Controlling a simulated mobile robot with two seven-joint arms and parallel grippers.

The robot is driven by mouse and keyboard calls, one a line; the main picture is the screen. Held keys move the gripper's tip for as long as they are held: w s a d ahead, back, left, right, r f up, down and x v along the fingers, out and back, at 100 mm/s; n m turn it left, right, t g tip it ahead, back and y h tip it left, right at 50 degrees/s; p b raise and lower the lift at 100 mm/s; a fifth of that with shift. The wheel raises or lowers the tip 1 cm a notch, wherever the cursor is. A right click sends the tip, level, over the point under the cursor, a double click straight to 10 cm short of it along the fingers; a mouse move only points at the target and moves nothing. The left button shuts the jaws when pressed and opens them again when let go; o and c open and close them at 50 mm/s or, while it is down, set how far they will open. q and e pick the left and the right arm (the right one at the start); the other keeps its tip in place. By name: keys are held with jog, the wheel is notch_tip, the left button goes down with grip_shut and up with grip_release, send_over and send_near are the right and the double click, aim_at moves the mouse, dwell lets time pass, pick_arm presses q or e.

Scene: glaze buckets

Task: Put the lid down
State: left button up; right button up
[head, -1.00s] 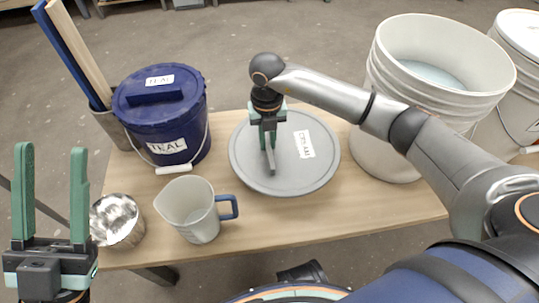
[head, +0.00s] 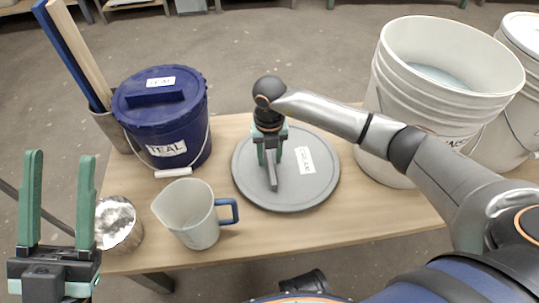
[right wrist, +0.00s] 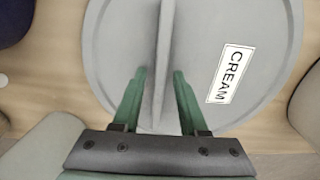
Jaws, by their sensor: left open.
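The round grey lid (head: 315,187), labelled CREAM, lies flat on the wooden table, between the jug and the large white bucket. In the right wrist view the lid (right wrist: 205,30) has a raised bar handle (right wrist: 163,50). My right gripper (head: 269,158) is above the lid with its fingers on either side of the handle. In the right wrist view the gripper (right wrist: 159,72) shows gaps between its fingers and the handle, so it is open. My left gripper (head: 58,155) is open and empty at the left, in front of the table. The open white bucket (head: 450,45) holds pale liquid.
A lidded blue TEAL bucket (head: 165,120) stands at the table's back left. A jug with a blue handle (head: 190,215) and a metal cup (head: 118,222) stand in front. Another white bucket (head: 520,75) is far right.

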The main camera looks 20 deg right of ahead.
jog(key=shift+r, duration=0.1)
notch_tip(320, 180, up, 12)
jog(key=p, duration=0.4)
jog(key=shift+p, duration=0.4)
